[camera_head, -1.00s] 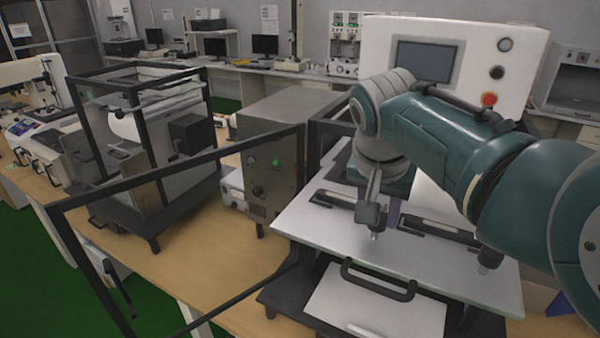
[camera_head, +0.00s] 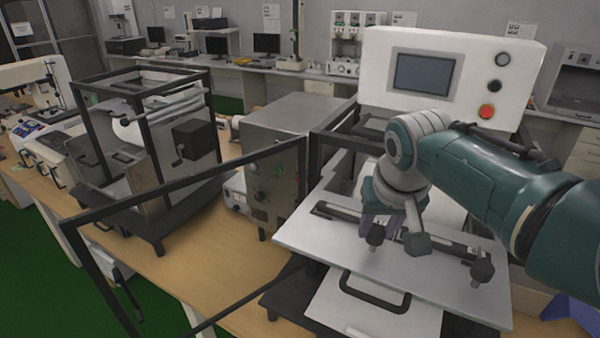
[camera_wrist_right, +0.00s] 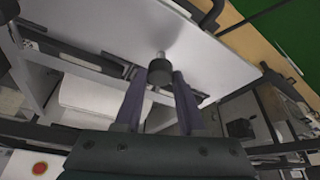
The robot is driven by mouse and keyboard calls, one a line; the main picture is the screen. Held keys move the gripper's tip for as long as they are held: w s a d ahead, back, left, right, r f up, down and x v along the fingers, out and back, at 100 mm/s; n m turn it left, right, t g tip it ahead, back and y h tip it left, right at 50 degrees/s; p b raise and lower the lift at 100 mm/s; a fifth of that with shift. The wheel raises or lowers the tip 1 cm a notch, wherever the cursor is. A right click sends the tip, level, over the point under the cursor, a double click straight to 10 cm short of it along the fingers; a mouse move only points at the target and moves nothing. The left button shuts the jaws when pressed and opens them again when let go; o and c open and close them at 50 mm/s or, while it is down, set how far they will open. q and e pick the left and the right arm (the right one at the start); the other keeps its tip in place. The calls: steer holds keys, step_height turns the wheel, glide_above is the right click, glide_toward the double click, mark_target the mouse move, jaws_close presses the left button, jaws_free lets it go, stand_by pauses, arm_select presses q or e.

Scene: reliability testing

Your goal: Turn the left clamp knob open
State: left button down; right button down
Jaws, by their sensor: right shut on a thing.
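The right clamp knob (camera_head: 482,270) stands apart, near the plate's right side. My left gripper is out of view.
A black handle (camera_head: 375,292) sits on the lower front drawer. A black frame door (camera_head: 190,190) stands open at left. A white panel with a screen (camera_head: 422,73) and red button (camera_head: 486,111) rises behind my arm. A grey metal box (camera_head: 262,180) stands left of the plate.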

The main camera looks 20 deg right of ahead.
steer(key=shift+s+d+n+y+p, duration=0.15)
steer(key=shift+n+y+p, duration=0.15)
steer(key=shift+n, duration=0.6)
steer(key=shift+n+y, duration=0.4)
steer(key=shift+n, duration=0.6)
steer(key=n+y, duration=0.1)
steer(key=n, duration=0.1)
steer(key=shift+d+f+n+b, duration=0.1)
steer(key=shift+d+n+b, duration=0.05)
steer(key=shift+n+b, duration=0.15)
steer(key=n+y+b, duration=0.1)
steer(key=n+b, duration=0.1)
steer(key=n, duration=0.1)
steer(key=shift+f, duration=0.1)
steer(key=shift+w+n+g+y+b, duration=0.2)
steer(key=shift+n+g+y+b, duration=0.3)
steer(key=shift+n+b, duration=1.2)
steer(key=shift+r, duration=0.2)
steer(key=c, duration=0.5)
jaws_free()
